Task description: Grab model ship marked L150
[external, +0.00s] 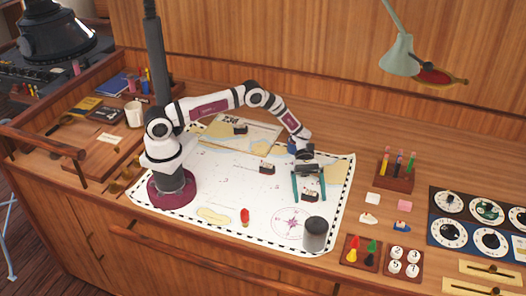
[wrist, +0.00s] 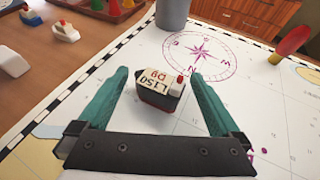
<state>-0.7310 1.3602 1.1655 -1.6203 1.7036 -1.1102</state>
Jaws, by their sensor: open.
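The model ship marked L150 (wrist: 158,92) sits on the chart, between the two teal fingers of my gripper (wrist: 158,78) in the wrist view. It has a dark hull with a red band, a pale lettered deck and a small white and red cabin at its right end. My gripper is open, with a gap between each finger and the ship. In the external view, my gripper (external: 309,190) reaches down over the chart's right side, and the ship (external: 310,196) shows small between its fingers.
The chart (external: 200,192) also bears two other small ships (external: 267,168) (external: 240,129), a red marker (external: 245,217) and a grey cylinder (external: 315,234) near the front. A pen holder (external: 395,178) and small white boats (external: 369,218) stand right of the chart. The chart's middle is mostly clear.

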